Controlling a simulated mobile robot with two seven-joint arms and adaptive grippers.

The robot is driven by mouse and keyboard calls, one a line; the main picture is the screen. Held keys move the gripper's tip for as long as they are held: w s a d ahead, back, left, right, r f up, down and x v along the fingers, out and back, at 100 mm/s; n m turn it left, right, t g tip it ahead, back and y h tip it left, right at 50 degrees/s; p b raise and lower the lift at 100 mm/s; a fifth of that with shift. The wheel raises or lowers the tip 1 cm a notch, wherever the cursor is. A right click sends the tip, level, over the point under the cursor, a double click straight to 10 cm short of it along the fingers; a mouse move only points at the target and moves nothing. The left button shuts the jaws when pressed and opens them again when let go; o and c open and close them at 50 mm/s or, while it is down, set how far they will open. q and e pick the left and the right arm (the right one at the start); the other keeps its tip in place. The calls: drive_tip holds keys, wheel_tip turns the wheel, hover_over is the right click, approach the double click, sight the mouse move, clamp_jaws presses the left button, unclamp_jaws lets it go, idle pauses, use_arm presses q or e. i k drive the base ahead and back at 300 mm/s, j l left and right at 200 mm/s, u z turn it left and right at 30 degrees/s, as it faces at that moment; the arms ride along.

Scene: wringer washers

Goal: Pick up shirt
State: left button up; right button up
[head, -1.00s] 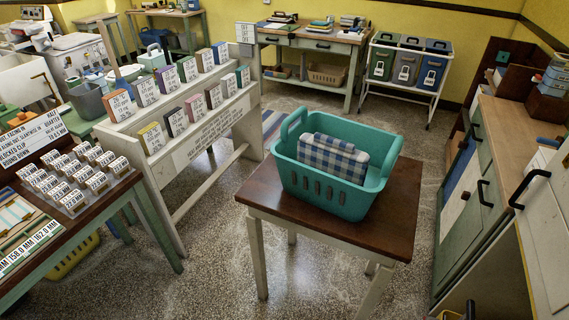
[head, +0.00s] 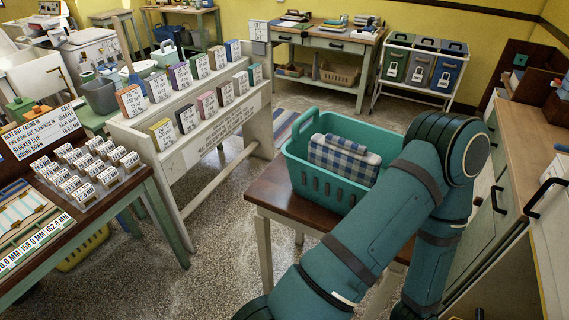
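A folded blue-and-white checked shirt (head: 343,158) sits inside a teal plastic basket (head: 322,187) in the head view. The basket stands on a small wooden table (head: 272,192) with pale legs. My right arm is raised in front of the table and covers its right part and the basket's right end. The arm bends at an elbow at the right, and its lower links run down out of the picture. Neither of my grippers shows.
A slanted rack (head: 185,130) with several labelled boxes stands left of the table. A table with label cards (head: 92,173) is at the left front. A counter (head: 520,125) lies close at the right. Three bins (head: 422,65) stand at the back.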

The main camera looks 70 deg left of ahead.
sight(351, 161)
drive_tip(key=u, duration=1.65)
drive_tip(key=j, duration=0.1)
